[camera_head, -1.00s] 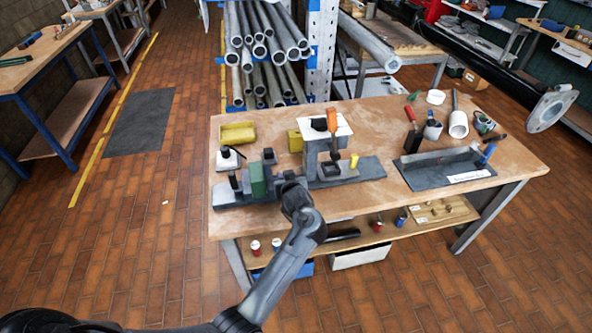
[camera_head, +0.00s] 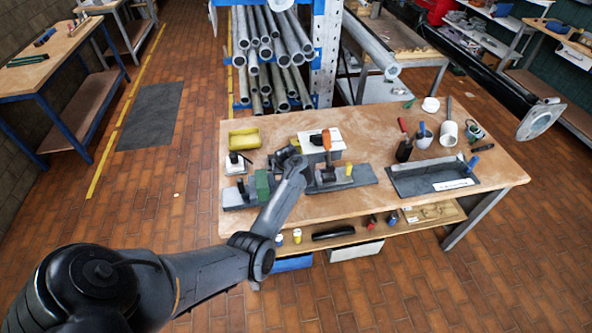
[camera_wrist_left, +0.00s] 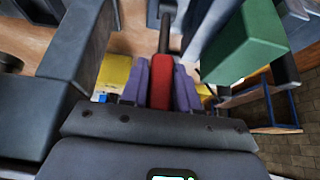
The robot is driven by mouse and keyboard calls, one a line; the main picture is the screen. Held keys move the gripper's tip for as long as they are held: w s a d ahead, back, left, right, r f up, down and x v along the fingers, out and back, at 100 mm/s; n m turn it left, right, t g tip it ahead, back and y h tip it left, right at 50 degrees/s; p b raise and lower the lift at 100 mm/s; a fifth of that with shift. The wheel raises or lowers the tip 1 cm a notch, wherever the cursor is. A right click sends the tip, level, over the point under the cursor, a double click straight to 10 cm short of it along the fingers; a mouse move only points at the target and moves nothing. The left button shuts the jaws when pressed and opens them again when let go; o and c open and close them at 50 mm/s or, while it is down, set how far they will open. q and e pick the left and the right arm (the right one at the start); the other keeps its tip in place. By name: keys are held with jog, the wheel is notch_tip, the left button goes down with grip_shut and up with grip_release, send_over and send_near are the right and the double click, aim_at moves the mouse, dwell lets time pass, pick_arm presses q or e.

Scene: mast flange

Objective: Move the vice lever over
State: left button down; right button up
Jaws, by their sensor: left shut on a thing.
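My left gripper (camera_wrist_left: 161,76) has purple fingers, shut on a red lever handle (camera_wrist_left: 160,88) with a dark rod (camera_wrist_left: 164,35) beyond it, in the left wrist view. In the head view my left wrist reaches over the bench beside the green block, and hides the fingers and the lever. The green block (camera_head: 262,184) sits on the dark vice base (camera_head: 237,197) at the left of the bench. It is large and close at the right of the wrist view (camera_wrist_left: 244,42). My right gripper is not in view.
An orange-handled clamp (camera_head: 327,139) and a yellow pin (camera_head: 349,169) stand just right of my wrist. A yellow bin (camera_head: 243,138) is behind. A dark tray (camera_head: 405,182) and several tools stand on the right of the workbench (camera_head: 310,210).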

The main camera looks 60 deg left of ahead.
pick_arm(q)
jog(key=shift+f, duration=0.2)
jog(key=c, duration=1.2)
grip_release()
jog(key=shift+o, duration=1.4)
jog(key=shift+a+r, duration=0.1)
jog(key=shift+a, duration=0.05)
jog(key=shift+r, duration=0.1)
jog(key=p+v, duration=0.3)
jog(key=v, duration=0.7)
jog(key=shift+r, duration=0.35)
